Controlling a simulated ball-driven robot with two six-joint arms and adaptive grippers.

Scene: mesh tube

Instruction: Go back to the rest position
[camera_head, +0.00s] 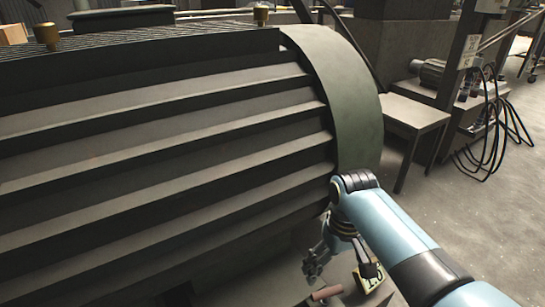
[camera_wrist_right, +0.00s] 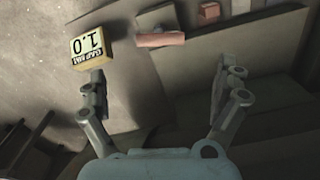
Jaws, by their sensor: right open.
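My right arm comes in from the lower right of the head view. Its gripper (camera_head: 338,266) hangs below the wrist with the fingers apart and nothing between them. In the right wrist view the two fingers of this gripper (camera_wrist_right: 159,76) stand wide open with an empty gap. My left gripper is not in view.
A large ribbed dark machine body (camera_head: 160,130) with a green curved end band (camera_head: 345,95) fills the left, close to my right arm. A bench (camera_head: 415,112) stands behind.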

